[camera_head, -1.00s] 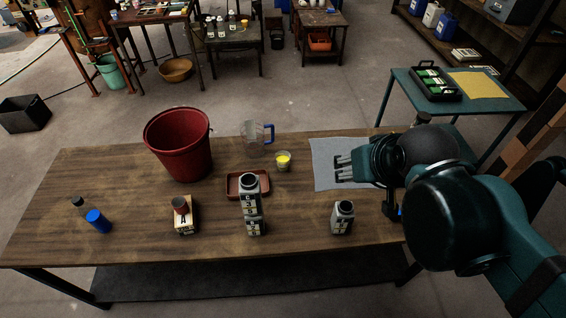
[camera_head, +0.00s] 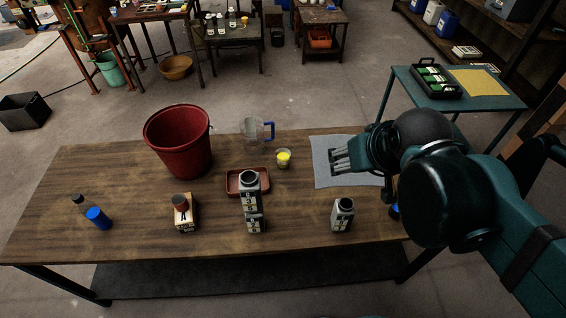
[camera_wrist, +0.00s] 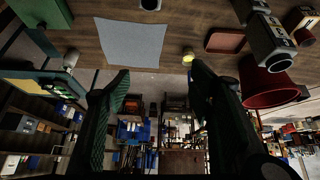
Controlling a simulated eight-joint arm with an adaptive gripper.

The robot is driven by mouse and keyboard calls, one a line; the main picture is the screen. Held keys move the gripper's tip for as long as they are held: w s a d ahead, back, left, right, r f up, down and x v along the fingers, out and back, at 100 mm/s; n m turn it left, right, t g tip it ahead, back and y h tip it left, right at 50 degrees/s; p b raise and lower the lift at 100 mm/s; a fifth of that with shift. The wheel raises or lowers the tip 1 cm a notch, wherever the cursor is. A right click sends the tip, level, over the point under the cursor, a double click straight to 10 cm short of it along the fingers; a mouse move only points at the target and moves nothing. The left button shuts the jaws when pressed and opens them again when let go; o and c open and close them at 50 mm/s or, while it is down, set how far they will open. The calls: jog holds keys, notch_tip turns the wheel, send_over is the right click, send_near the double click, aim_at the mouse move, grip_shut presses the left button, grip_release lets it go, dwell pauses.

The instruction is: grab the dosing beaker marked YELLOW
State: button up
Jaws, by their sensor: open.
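A small clear beaker with yellow contents (camera_head: 283,158) stands upright on the wooden table, right of the clear jug. Any marking on it is too small to read. In the wrist view the beaker (camera_wrist: 188,55) shows near the top, just beyond the tip of the right finger. My gripper (camera_head: 337,160) is open and empty over the grey mat, to the right of the beaker and apart from it. Its two fingers also show in the wrist view (camera_wrist: 160,82), spread wide with nothing between them.
A grey mat (camera_head: 325,180) lies at right. Table surface between beaker and mat is clear.

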jog(key=w+a+f+n+g, duration=0.1)
jog(key=w+a+n+g, duration=0.2)
jog(key=w, duration=0.7)
jog(key=n+g+b, duration=0.3)
jog(key=n+g, duration=0.1)
jog(key=n, duration=0.7)
send_over(283, 157)
jog(key=s, duration=0.3)
notch_tip(283, 157, down, 26)
jog(key=shift+w+a+r, duration=0.15)
jog(key=shift+w+a, duration=0.05)
jog(key=shift+a, duration=0.05)
jog(key=shift+f, duration=1.3)
jog(key=shift+w+d+f+b, duration=0.1)
jog(key=shift+f+b, duration=0.2)
jog(key=shift+f, duration=1)
jog(key=shift+d+f+b, duration=0.1)
jog(key=shift+f+b, duration=0.15)
jog(key=shift+f, duration=1.05)
